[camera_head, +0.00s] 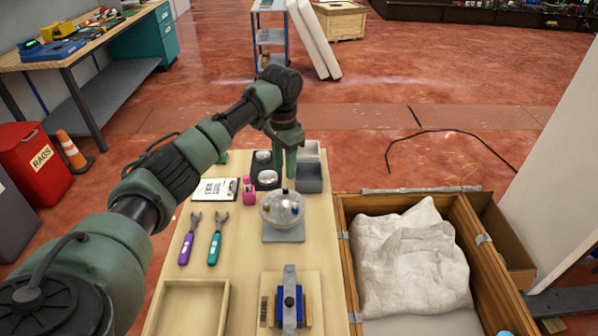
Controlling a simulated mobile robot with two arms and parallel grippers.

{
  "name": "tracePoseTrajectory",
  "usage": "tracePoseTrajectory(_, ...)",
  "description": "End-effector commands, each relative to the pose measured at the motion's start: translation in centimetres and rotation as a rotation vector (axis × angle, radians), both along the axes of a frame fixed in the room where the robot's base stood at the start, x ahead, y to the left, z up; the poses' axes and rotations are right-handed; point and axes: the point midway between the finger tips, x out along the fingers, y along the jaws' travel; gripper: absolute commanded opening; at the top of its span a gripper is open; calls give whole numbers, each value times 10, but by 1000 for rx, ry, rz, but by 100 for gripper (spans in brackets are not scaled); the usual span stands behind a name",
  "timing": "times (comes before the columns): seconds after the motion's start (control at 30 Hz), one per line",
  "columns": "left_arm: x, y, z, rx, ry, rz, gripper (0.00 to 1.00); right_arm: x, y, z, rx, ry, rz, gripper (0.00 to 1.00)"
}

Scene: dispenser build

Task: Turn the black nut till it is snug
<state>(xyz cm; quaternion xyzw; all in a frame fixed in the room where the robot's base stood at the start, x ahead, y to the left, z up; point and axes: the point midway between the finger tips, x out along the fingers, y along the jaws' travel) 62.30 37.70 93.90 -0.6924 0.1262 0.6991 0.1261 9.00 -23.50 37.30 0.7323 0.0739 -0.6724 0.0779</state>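I cannot pick out the black nut for certain. A round clear bowl-like piece (270,209) with small coloured parts stands on a grey square base (284,235) mid-table, and a small dark part (284,191) shows at its top. My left gripper (284,173) points down just behind and above this piece. Its two green fingers stand a little apart, with nothing visible between them. My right gripper is not in view.
On the wooden table (245,262) are a purple tool (186,247), a teal tool (215,248), a pink item (248,190), a grey bin (309,178), a blue fixture (289,300) and an empty wooden tray (190,305). A crate (484,262) with white wrapping stands right.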

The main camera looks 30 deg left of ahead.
Motion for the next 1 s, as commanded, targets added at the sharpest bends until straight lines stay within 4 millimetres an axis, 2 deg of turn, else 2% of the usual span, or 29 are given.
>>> tracePoseTrajectory(0.17,0,-2,-9,-2,2,-3,37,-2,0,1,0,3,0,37)
tracePoseTrajectory(0.5,0,-3,-61,-2,2,-2,37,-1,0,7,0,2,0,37)
tracePoseTrajectory(0.6,0,-3,-71,-2,1,-3,37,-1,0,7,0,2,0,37)
tracePoseTrajectory(0.97,0,-2,-79,-1,-1,-3,37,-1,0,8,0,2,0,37)
tracePoseTrajectory(1.0,0,-2,-79,-1,-1,-3,29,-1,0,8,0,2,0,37)
